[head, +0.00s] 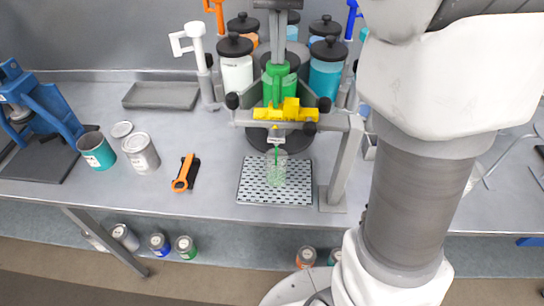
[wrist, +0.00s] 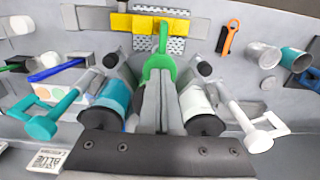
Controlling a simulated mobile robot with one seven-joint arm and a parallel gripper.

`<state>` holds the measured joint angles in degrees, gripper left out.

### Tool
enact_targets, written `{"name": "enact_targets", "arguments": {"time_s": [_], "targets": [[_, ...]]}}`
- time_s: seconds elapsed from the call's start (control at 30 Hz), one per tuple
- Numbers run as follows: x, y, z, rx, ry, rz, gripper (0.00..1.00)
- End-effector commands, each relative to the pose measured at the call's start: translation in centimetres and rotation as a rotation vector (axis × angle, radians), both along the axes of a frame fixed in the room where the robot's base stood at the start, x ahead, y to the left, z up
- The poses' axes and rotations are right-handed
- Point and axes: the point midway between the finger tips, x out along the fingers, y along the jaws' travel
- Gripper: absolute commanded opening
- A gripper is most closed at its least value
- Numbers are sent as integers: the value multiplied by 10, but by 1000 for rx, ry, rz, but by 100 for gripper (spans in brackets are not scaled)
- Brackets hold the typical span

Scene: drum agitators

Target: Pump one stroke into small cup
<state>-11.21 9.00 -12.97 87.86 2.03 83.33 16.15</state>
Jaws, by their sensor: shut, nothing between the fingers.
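The small clear cup (head: 276,170) stands on the perforated drip tray (head: 250,192), below the yellow bracket (head: 285,112). A thin green streak runs down from under the bracket into the cup, and the cup looks greenish inside. The green pump (head: 277,82) stands behind the bracket, at the front of the carousel. My gripper (head: 278,62) is shut and empty, pointing down at the top of the green pump. In the wrist view the closed fingers (wrist: 157,88) reach to the green pump (wrist: 158,64); whether they touch it is unclear.
Canisters with black lids (head: 236,62) surround the pump closely, and a white pump handle (head: 190,40) sticks out at left.

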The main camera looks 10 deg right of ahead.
Motion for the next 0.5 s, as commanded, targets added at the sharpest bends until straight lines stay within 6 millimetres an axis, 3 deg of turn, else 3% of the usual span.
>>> {"name": "enact_targets", "arguments": {"time_s": [0.3,0.5], "targets": [[0,0,-2,-1,4,-1,0],[-1,0,7,-1,4,-1,0]]}}
